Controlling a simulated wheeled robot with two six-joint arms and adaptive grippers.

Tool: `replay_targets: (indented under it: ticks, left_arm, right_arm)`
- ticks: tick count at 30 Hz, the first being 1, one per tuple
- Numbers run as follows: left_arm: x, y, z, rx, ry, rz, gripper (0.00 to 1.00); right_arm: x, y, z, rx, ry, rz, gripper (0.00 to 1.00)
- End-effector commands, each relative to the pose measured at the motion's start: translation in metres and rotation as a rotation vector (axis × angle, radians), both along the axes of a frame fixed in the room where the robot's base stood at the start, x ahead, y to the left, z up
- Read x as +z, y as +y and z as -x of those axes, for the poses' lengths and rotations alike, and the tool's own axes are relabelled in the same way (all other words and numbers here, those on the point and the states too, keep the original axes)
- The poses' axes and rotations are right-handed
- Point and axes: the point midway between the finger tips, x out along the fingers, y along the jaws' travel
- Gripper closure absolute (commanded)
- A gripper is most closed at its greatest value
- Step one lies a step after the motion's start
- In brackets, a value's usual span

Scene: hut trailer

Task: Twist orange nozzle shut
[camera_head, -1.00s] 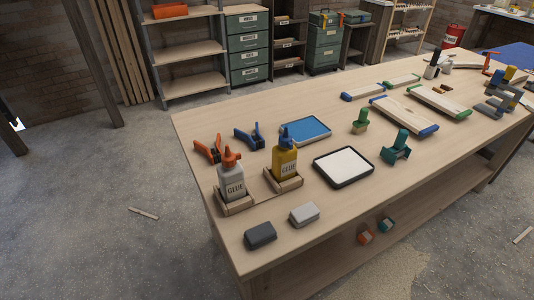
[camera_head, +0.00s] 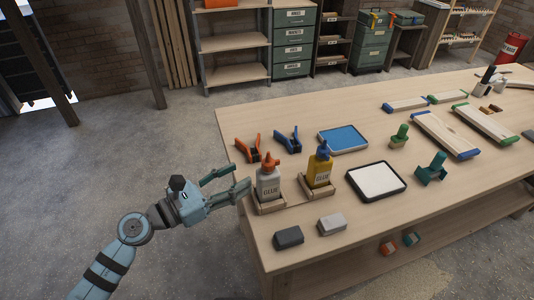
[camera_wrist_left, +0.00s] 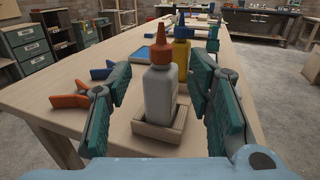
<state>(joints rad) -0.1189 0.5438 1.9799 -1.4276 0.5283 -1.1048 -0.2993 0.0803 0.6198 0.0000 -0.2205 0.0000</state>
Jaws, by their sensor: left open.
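The white glue bottle (camera_head: 268,185) with the orange nozzle (camera_head: 270,158) stands upright in a small wooden holder (camera_head: 271,208) near the table's left edge. My left gripper (camera_head: 241,181) is open at the table's left edge, just left of this bottle. In the left wrist view the bottle (camera_wrist_left: 160,95) and its orange nozzle (camera_wrist_left: 163,39) show ahead, between the two open fingers and apart from them. A yellow glue bottle (camera_head: 319,172) with a blue nozzle stands in another holder to the right. My right gripper is not in view.
An orange clamp (camera_head: 249,147) and a blue clamp (camera_head: 288,140) lie behind the bottles. A dark block (camera_head: 288,237) and a light block (camera_head: 332,224) lie in front. A white-topped tray (camera_head: 376,181) lies to the right. Floor left of the table is clear.

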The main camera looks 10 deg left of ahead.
Motion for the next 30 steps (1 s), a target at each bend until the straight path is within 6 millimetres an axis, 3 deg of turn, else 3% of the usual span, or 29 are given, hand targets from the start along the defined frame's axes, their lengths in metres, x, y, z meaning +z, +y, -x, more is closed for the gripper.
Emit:
replay_targets:
  ticks: [1, 9, 15, 22, 30]
  left_arm:
    - [0.009, -0.011, -0.012, 0.002, -0.001, 0.013, 0.53]
    - [0.002, -0.051, -0.061, 0.001, 0.002, 0.006, 0.53]
    - [0.0, -0.061, -0.073, 0.001, 0.003, 0.002, 0.53]
    - [0.0, -0.062, -0.074, 0.001, 0.004, 0.002, 0.53]
    - [0.0, -0.061, -0.074, 0.001, 0.003, 0.002, 0.95]
  right_arm:
    - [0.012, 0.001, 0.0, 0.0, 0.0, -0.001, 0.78]
    - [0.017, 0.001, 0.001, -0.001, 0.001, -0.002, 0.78]
    - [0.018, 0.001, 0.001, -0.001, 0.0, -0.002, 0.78]
    - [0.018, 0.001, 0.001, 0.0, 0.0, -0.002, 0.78]
    - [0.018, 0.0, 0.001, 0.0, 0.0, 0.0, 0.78]
